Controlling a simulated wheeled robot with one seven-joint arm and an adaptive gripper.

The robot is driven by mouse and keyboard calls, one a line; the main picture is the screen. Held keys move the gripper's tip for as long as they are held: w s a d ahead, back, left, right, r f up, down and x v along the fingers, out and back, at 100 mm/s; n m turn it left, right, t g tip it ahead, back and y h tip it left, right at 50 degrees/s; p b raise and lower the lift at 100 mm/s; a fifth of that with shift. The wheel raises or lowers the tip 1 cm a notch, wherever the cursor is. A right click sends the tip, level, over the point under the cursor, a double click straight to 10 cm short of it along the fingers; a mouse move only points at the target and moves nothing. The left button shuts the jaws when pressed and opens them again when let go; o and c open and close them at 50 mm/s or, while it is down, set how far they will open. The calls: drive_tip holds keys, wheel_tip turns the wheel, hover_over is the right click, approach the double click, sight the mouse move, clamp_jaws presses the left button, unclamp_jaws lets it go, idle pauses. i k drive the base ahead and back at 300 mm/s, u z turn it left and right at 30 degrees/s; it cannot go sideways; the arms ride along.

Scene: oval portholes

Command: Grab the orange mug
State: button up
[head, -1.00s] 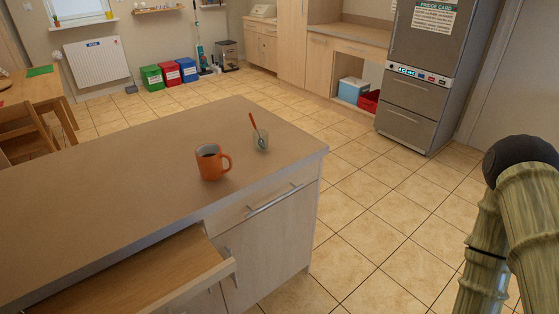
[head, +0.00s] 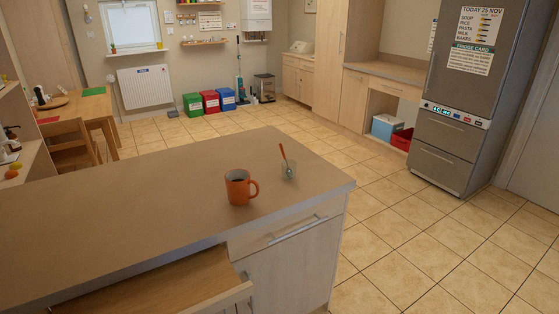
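The orange mug (head: 238,188) stands upright on the brown countertop (head: 150,205), near its right end. Its handle points to the right and its inside looks dark. My gripper is not in the head view, and no part of my arm shows now. Nothing touches the mug.
A small glass (head: 289,170) with an orange-handled spoon stands just behind and right of the mug. Below the counter's front edge, a drawer (head: 180,285) is pulled open. Tiled floor (head: 400,245) lies clear to the right, up to the grey fridge (head: 460,110).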

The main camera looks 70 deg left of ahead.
sight(243, 189)
drive_tip(key=z, duration=0.05)
drive_tip(key=i, duration=1.5)
drive_tip(key=u, duration=3.8)
drive_tip(key=k, duration=0.15)
drive_tip(key=u, duration=0.65)
